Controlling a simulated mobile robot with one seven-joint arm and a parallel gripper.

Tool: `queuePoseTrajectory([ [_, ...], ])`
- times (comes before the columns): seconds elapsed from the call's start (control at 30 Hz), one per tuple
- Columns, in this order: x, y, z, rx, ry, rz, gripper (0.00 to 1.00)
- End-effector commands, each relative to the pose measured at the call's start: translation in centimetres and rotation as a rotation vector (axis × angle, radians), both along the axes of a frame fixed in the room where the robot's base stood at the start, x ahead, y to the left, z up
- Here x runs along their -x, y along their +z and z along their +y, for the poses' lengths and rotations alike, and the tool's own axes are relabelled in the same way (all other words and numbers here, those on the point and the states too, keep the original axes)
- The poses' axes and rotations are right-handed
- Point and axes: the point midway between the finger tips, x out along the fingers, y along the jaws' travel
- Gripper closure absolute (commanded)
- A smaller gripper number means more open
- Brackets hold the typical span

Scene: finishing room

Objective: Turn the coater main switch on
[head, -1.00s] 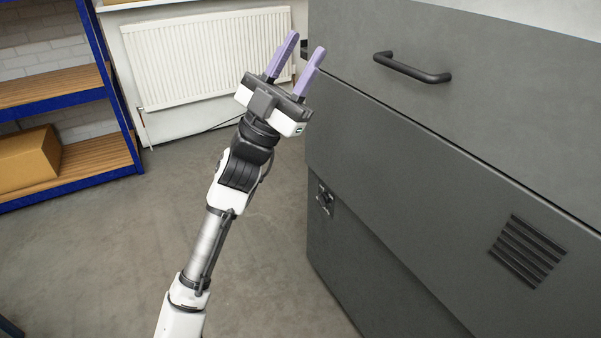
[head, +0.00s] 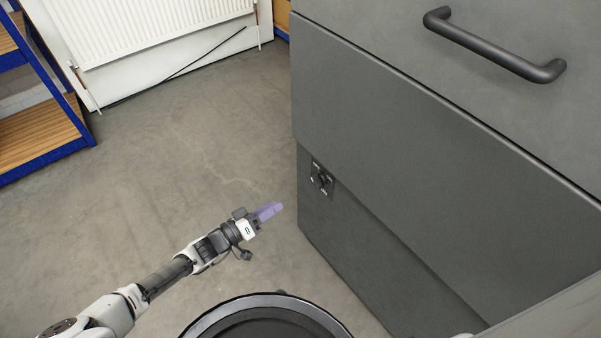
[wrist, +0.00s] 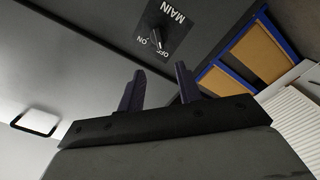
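The coater (head: 420,160) is a large dark grey cabinet filling the right of the head view. Its main switch (head: 321,180) is a small black rotary knob on a dark plate, low near the cabinet's left edge. In the wrist view the switch (wrist: 156,38) shows the labels MAIN, OFF and ON, and its pointer appears turned toward OFF. My gripper (head: 270,211) is left of and below the switch in the head view, apart from it. In the wrist view my gripper (wrist: 160,80) has its two purple fingers spread and empty, with the switch beyond the fingertips.
A black bar handle (head: 495,45) sticks out from the cabinet's upper part. A blue shelf with wooden boards (head: 38,133) and a white radiator (head: 140,30) stand at the back left. The concrete floor (head: 190,140) left of the cabinet is clear.

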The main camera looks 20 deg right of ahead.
Motion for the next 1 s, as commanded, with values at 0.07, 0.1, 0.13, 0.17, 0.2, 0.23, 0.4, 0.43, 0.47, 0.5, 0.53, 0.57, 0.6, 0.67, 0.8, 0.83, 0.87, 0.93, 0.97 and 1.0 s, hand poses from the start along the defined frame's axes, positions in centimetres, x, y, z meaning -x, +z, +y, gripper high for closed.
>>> queuePoseTrajectory([
  [0.07, 0.0, -0.2, -0.3, -0.001, -0.002, 0.009, 0.65],
  [0.1, -0.1, -0.2, -0.7, 0.000, -0.003, 0.008, 0.65],
  [0.13, -0.2, -0.2, -1.1, 0.000, -0.003, 0.008, 0.65],
  [0.17, -0.4, -0.2, -1.5, 0.000, -0.003, 0.008, 0.65],
  [0.2, -0.6, -0.1, -2.2, 0.000, -0.004, 0.007, 0.65],
  [0.23, -0.8, -0.1, -2.8, 0.000, -0.004, 0.007, 0.65],
  [0.4, -2.1, 0.0, -6.3, 0.000, -0.004, 0.006, 0.65],
  [0.43, -2.3, -0.1, -6.9, 0.001, -0.004, 0.006, 0.65],
  [0.47, -2.5, -0.1, -7.5, 0.000, -0.004, 0.006, 0.65],
  [0.5, -2.8, 0.0, -8.3, 0.000, -0.004, 0.006, 0.65],
  [0.53, -3.0, 0.0, -8.9, 0.000, -0.004, 0.005, 0.65],
  [0.57, -3.2, -0.1, -9.4, 0.000, -0.004, 0.005, 0.65],
  [0.6, -3.4, -0.1, -10.0, -0.001, -0.003, 0.006, 0.65],
  [0.67, -3.8, -0.1, -10.9, -0.002, -0.002, 0.005, 0.65],
  [0.8, -4.3, -0.1, -12.3, -0.001, -0.001, 0.005, 0.65],
  [0.83, -4.4, -0.1, -12.4, -0.002, -0.001, 0.005, 0.65],
  [0.87, -4.5, -0.1, -12.6, -0.002, -0.001, 0.005, 0.65],
  [0.93, -4.6, -0.2, -12.8, -0.003, 0.000, 0.004, 0.65],
  [0.97, -4.6, -0.2, -12.8, -0.003, 0.000, 0.004, 0.65],
  [1.0, -4.6, -0.2, -12.9, -0.003, 0.000, 0.004, 0.65],
])
